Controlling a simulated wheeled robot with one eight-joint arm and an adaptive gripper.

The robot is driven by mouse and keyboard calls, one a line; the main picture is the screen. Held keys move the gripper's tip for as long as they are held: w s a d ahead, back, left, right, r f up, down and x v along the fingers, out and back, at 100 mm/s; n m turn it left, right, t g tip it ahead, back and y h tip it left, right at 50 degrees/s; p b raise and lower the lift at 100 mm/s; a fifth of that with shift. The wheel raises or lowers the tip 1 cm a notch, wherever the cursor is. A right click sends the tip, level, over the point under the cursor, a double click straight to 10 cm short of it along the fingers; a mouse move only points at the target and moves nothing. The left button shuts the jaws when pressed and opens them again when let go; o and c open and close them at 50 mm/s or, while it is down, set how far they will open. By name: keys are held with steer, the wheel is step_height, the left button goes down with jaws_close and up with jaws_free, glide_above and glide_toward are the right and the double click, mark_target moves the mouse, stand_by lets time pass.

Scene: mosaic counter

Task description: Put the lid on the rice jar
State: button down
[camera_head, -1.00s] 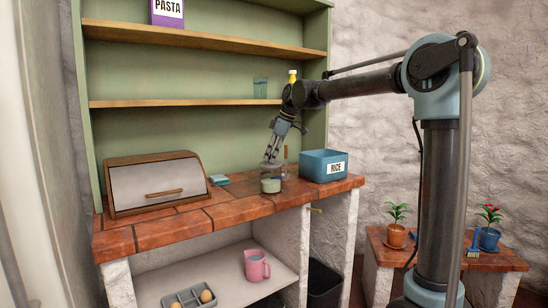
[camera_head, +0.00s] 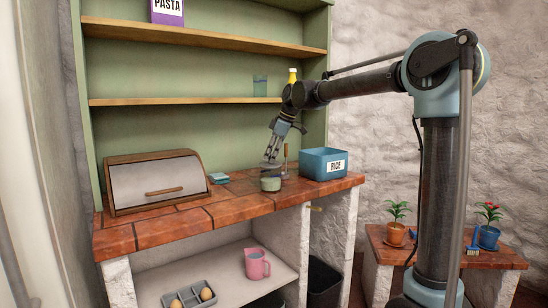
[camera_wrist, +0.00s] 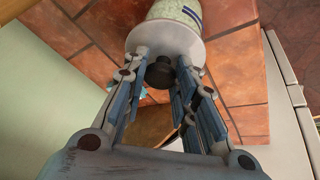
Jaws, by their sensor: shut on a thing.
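My gripper (camera_head: 270,158) is shut on the dark knob (camera_wrist: 160,71) of a pale round lid (camera_head: 271,165). In the wrist view the lid (camera_wrist: 190,44) is a flat whitish disc beyond the fingertips. The rice jar (camera_head: 270,184), squat and pale green, stands on the tiled counter (camera_head: 222,207). In the head view the lid is just above the jar with a small gap. In the wrist view the jar (camera_wrist: 202,14) shows pale grain and a blue band, and the lid hides part of it. I cannot tell how exactly they line up.
A blue open box marked RICE (camera_head: 324,164) stands close right of the jar. A thin upright brown object (camera_head: 286,158) is just behind it. A bread box (camera_head: 157,181) and a small teal stack (camera_head: 218,178) are to the left. The counter's front edge is near the jar.

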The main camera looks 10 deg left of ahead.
steer(key=shift+f, duration=0.1)
stand_by(0.3)
steer(key=c, duration=1.2)
jaws_free()
steer(key=o, duration=0.5)
steer(key=shift+c, duration=0.2)
steer(key=shift+r, duration=3.5)
